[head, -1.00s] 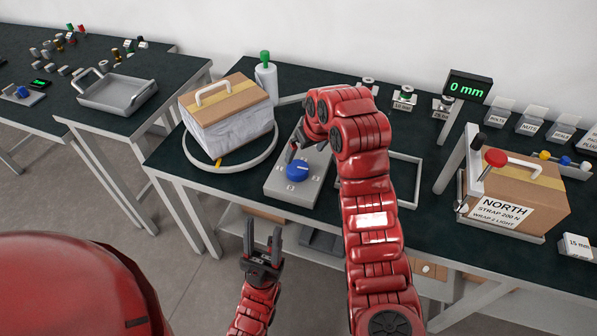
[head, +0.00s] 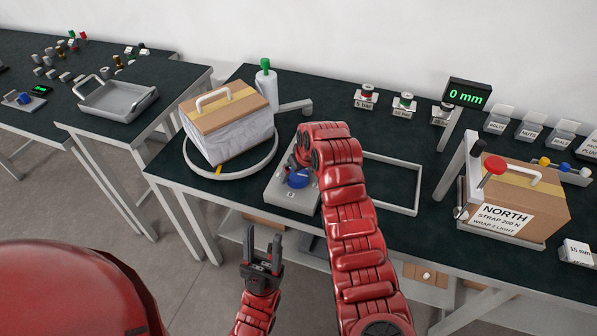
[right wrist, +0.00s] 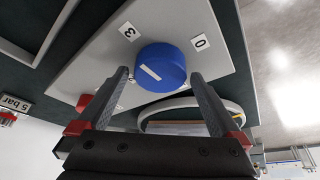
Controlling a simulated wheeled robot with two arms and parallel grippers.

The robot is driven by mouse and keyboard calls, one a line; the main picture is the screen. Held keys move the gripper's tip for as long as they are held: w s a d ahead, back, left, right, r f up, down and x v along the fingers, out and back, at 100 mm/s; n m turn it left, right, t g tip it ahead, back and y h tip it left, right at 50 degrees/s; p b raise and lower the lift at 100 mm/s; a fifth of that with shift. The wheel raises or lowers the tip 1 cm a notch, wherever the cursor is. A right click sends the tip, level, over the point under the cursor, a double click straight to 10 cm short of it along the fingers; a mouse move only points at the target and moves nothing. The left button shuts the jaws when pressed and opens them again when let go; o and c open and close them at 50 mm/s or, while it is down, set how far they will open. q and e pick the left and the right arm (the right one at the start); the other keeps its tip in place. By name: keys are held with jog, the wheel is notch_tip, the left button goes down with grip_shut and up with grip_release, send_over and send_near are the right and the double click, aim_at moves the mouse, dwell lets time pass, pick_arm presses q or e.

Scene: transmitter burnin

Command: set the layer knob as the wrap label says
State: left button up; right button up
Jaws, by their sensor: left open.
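The blue layer knob (head: 298,180) sits on a grey plate (head: 283,197) on the bench; my right arm partly covers it in the head view. In the right wrist view the knob (right wrist: 165,68) has a white line, with labels "3" (right wrist: 128,31) and "0" (right wrist: 200,43) beside it. My right gripper (right wrist: 158,76) is open, its fingertips apart on either side of the knob; contact cannot be told. The wrap label (head: 502,218) on the right-hand carton reads "NORTH, STRAP 200 N, WRAP 2 LIGHT". My left gripper (head: 263,245) is open and empty in front of the bench.
A wrapped carton (head: 228,120) stands on a round ring (head: 190,160) left of the plate. A white bottle-like post with a green top (head: 266,80) stands behind. An empty frame (head: 416,188) lies right of my arm. A display (head: 467,93) reads "0 mm".

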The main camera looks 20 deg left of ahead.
jog(key=c, duration=1.2)
jog(key=shift+f+m+b, duration=0.1)
jog(key=shift+m+b, duration=0.4)
jog(key=o, duration=1.2)
jog(key=shift+o, duration=0.2)
jog(key=shift+r, duration=0.2)
